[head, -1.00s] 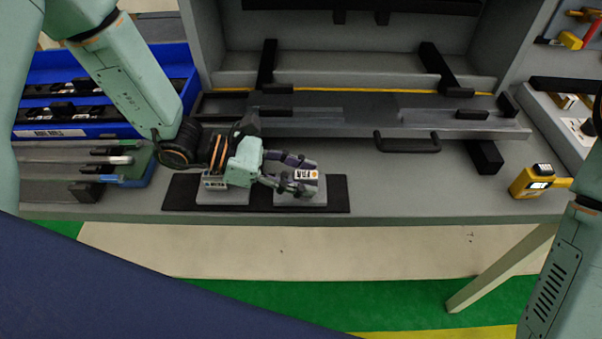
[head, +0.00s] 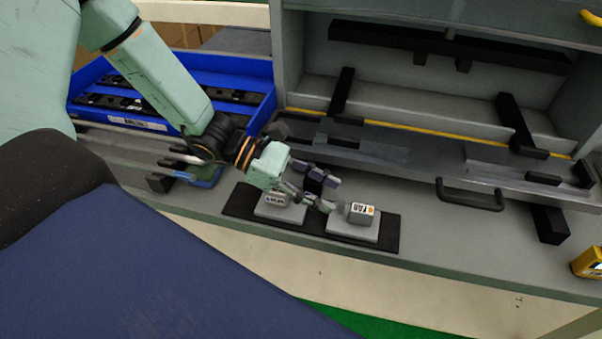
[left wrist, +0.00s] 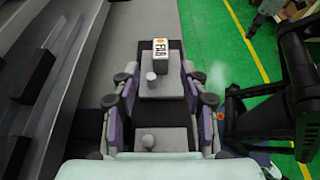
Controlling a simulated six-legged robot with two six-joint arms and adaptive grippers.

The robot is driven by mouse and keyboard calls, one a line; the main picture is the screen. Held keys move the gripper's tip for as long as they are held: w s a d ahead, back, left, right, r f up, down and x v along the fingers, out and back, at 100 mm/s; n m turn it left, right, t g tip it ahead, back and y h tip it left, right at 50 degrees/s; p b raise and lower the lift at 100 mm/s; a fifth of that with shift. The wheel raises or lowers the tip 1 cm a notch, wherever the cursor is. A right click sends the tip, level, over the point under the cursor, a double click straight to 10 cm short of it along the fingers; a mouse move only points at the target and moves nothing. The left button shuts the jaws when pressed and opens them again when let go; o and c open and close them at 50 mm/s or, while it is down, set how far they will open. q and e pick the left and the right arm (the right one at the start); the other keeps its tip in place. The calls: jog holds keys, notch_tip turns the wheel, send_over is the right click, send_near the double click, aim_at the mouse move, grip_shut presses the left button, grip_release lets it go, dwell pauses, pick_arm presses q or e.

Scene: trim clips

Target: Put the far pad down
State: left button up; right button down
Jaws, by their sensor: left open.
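The far pad (head: 355,233) is a grey plate with a block marked FAR (head: 362,213) on it. It lies on a black mat (head: 390,236) on the bench. It also shows ahead in the left wrist view (left wrist: 161,88), with a small round knob on it. A second grey pad (head: 280,212) with a marked block lies on the mat to its left. My left gripper (head: 328,192) is open and empty, just left of the FAR block and apart from it. In the left wrist view its fingers spread on both sides of the pads.
A blue bin (head: 255,80) with dark parts stands at the back left. A long grey trim piece (head: 430,160) with a black handle (head: 470,196) lies behind the mat. A yellow device (head: 588,262) sits at the right. The bench's front edge is close to the mat.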

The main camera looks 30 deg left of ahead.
pick_arm(q)
jog(key=p+v, duration=0.2)
jog(key=v, duration=0.2)
jog(key=shift+s+a+r, duration=0.1)
jog(key=shift+a, duration=0.05)
dwell(0.4)
